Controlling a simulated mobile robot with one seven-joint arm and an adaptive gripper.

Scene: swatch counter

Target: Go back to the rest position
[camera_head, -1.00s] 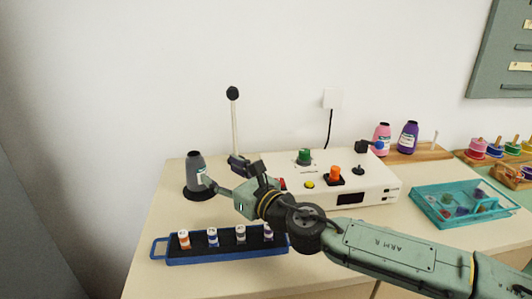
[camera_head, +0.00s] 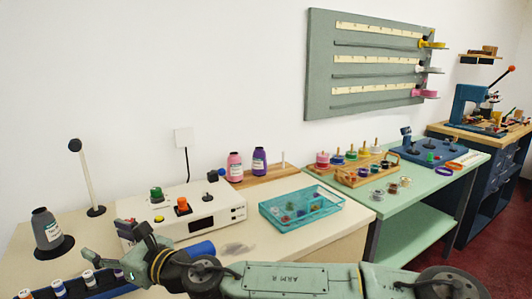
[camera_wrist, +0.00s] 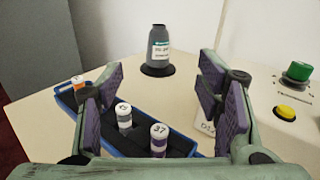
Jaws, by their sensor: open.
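My gripper (camera_head: 132,232) is in front of the white control box at the lower left of the head view, reaching left. In the wrist view its two purple-padded fingers (camera_wrist: 160,72) stand wide apart with nothing gripped between them. The grey thread cone (camera_head: 46,230) stands upright on a dark round base, beyond the fingertips; it also shows in the wrist view (camera_wrist: 158,48). Below the fingers is the blue tray (camera_wrist: 68,100) with small labelled spools, among them one marked 37 (camera_wrist: 158,140). My arm hides part of the tray in the head view.
The white control box (camera_head: 225,212) carries green, orange and yellow knobs. A blue rounded piece (camera_head: 201,249) shows behind my arm. A green table (camera_head: 440,178) stands further right.

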